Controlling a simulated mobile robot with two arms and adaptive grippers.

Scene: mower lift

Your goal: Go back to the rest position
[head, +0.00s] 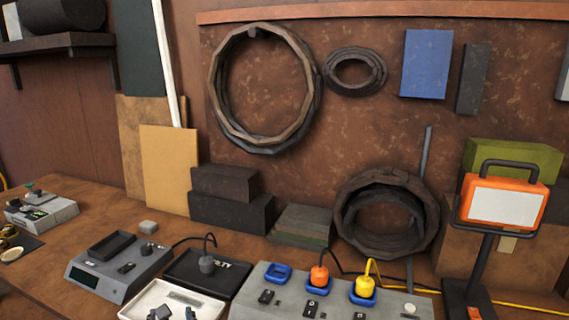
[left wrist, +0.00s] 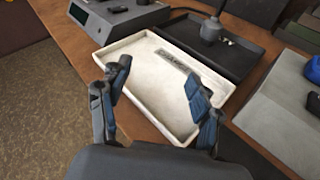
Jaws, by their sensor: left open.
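My left gripper (left wrist: 156,85) shows in the left wrist view with its two blue-padded fingers spread apart and nothing between them. It is above the near edge of a white tray (left wrist: 112,55) on the wooden bench. In the head view the white tray (head: 131,312) is at the bottom edge, with a small dark-and-grey item (head: 160,312) at its front that may be my gripper's tips. My right gripper is in neither view.
A black tray (head: 190,283) with a dark plug stands behind the white tray. A grey device (head: 100,285) is to its left. A grey panel (head: 245,307) with orange and yellow plugs is to its right. An orange work lamp (head: 500,205) stands far right. Floor (left wrist: 40,120) shows left of the bench.

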